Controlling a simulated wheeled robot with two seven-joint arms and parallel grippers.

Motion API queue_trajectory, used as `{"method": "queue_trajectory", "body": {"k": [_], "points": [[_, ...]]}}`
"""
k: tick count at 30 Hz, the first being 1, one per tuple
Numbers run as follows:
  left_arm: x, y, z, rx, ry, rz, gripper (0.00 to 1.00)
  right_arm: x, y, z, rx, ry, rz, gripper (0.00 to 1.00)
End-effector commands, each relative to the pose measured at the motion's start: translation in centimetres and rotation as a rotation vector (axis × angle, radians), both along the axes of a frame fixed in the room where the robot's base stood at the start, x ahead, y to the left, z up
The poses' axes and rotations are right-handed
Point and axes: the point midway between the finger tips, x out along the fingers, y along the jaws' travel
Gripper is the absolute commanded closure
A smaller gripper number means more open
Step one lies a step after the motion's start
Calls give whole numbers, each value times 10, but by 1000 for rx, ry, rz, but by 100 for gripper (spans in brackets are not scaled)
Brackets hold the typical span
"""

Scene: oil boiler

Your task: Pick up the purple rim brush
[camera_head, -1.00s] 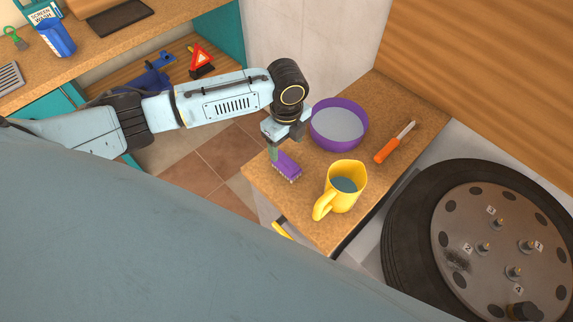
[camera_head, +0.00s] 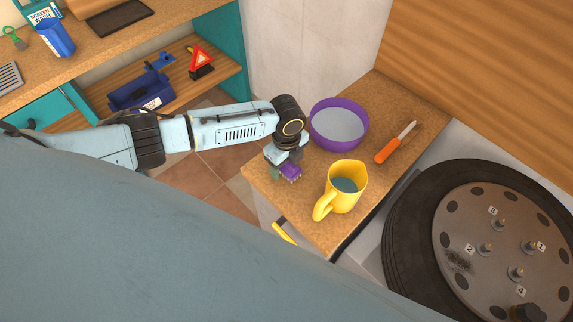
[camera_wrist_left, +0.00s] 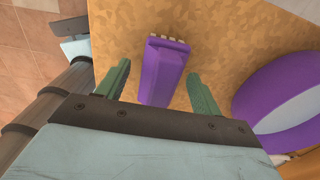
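The purple rim brush (camera_head: 291,172) lies on the wooden counter at its left corner, with pale bristles along one edge. In the left wrist view the brush (camera_wrist_left: 163,72) lies between the two green fingers, with a gap on each side. My left gripper (camera_head: 283,174) is low over the brush in the head view and hides part of it. In the left wrist view this gripper (camera_wrist_left: 157,86) is open, and its fingers do not touch the brush. My right gripper is not in view.
A purple bowl (camera_head: 324,140) stands behind the brush. A yellow mug (camera_head: 350,190) stands to its right, close by. The counter (camera_head: 300,215) ends just left of the brush. A wheel (camera_head: 470,215) is at the right.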

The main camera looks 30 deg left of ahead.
Motion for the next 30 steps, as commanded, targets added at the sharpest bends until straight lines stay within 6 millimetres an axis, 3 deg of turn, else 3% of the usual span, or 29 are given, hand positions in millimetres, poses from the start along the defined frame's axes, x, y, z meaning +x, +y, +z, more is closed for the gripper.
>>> {"method": "queue_trajectory", "body": {"k": [2, 11, 20, 30], "points": [[0, 0, 0, 0, 0, 0, 44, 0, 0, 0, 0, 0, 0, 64], [0, 0, 0, 0, 0, 1, 83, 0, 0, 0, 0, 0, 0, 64], [1, 0, 7, -1, -2, 1, 84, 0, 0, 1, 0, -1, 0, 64], [1, 0, 71, -1, -3, 0, 84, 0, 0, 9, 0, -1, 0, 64]]}}
